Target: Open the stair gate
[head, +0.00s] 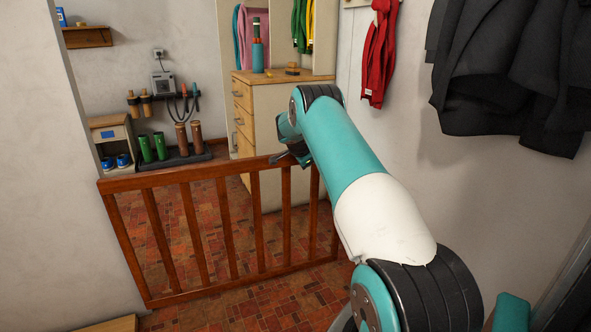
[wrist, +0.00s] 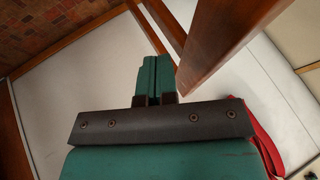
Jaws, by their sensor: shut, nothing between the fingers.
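The stair gate (head: 212,170) is a low reddish-brown wooden frame with upright bars. It spans the opening between the left wall and the right side, and looks closed. My gripper (head: 290,157) is at the right end of its top rail, partly hidden behind my arm in the head view. In the wrist view, the two teal fingers (wrist: 155,68) are together with nothing between them, close beside wooden gate parts (wrist: 225,40). Whether they touch the wood I cannot tell. No latch is clearly visible.
Beyond the gate are a drawer cabinet (head: 280,130), a boot tray (head: 190,157) with green and brown boots, and a small shelf unit (head: 108,135). A red garment (head: 379,55) and dark coats (head: 515,75) hang on the right wall. The tiled floor (head: 280,308) before the gate is mostly clear.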

